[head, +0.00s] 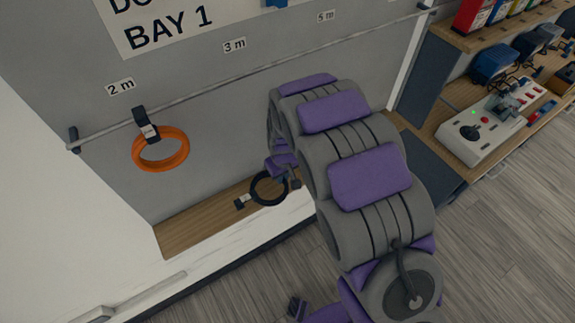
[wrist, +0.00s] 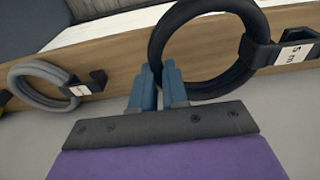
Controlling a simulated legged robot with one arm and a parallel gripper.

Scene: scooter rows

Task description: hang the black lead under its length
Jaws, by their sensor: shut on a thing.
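The black lead (wrist: 216,89) is a coil with a black strap and a white tag (wrist: 294,54), which reads 5 m upside down in the wrist view. In the head view the black lead (head: 254,190) is at the wooden shelf below the rail. My gripper (wrist: 158,82) is shut on the left side of the coil, its blue fingers on either side of it. In the head view my gripper (head: 292,182) is partly hidden by my arm. The 5 m label (head: 326,16) is on the wall above the rail (head: 205,96), right of the 3 m label (head: 234,46).
An orange lead (head: 160,160) hangs from the rail under the 2 m label (head: 120,87). A grey lead (wrist: 28,72) lies left of the black one in the wrist view. A workbench (head: 455,140) with a control box (head: 485,125) stands at the right.

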